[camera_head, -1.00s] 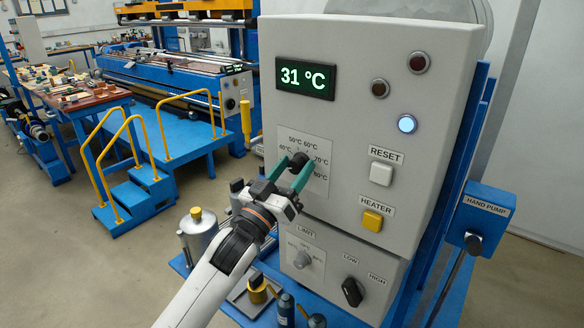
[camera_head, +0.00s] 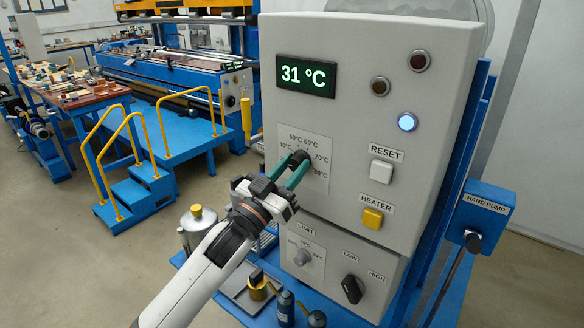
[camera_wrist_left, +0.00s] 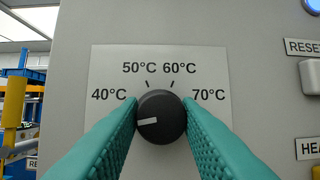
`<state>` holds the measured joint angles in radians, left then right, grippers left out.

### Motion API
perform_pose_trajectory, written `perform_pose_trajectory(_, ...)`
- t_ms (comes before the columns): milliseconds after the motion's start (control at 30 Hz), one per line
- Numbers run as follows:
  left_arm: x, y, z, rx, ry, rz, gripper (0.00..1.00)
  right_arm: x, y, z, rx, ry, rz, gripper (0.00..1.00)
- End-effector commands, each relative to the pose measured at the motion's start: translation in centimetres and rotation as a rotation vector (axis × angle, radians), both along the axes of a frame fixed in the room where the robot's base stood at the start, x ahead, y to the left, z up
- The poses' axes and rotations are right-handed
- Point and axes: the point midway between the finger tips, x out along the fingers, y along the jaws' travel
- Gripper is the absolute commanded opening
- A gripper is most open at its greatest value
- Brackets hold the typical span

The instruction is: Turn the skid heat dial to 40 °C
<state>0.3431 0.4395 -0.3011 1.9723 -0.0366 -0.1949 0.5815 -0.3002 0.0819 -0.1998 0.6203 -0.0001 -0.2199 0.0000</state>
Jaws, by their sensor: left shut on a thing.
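The skid heat dial is a round black knob (camera_head: 304,157) on a white scale plate (camera_head: 318,150) on the grey cabinet front. My left gripper (camera_head: 294,166) is shut on it, with one teal finger on each side. In the left wrist view the knob (camera_wrist_left: 161,117) sits between the fingertips. Its white mark points left and slightly down, below the 40 °C label (camera_wrist_left: 109,95). The 50, 60 and 70 °C labels also show; the fingers cover the lower parts of the plate. The display (camera_head: 306,76) reads 31 °C. My right gripper is not in view.
A white RESET button (camera_head: 381,172) and a yellow HEATER button (camera_head: 372,219) are right of the dial. Below are a grey LIMIT knob (camera_head: 303,257) and a black LOW/HIGH switch (camera_head: 351,289). A blue lamp (camera_head: 407,122) is lit. A hand pump box (camera_head: 481,215) stands at right.

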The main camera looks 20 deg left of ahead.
Motion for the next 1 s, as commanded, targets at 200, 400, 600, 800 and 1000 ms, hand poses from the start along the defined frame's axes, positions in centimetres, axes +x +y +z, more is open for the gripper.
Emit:
perform_pose_trajectory(200,0.1,0.2,0.2,0.178,-0.063,0.0,0.07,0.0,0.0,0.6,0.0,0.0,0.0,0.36)
perform_pose_trajectory(400,0.1,0.2,0.2,0.329,-0.118,-0.001,0.07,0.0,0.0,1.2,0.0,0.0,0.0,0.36)
perform_pose_trajectory(600,0.1,0.2,0.3,0.447,-0.162,0.0,0.07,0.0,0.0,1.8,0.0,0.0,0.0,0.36)
perform_pose_trajectory(800,0.1,0.2,0.3,0.52,-0.189,0.0,0.07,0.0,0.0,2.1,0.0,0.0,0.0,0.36)
perform_pose_trajectory(1000,0.1,0.2,0.2,0.55,-0.2,-0.001,0.07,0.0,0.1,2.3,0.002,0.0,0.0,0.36)
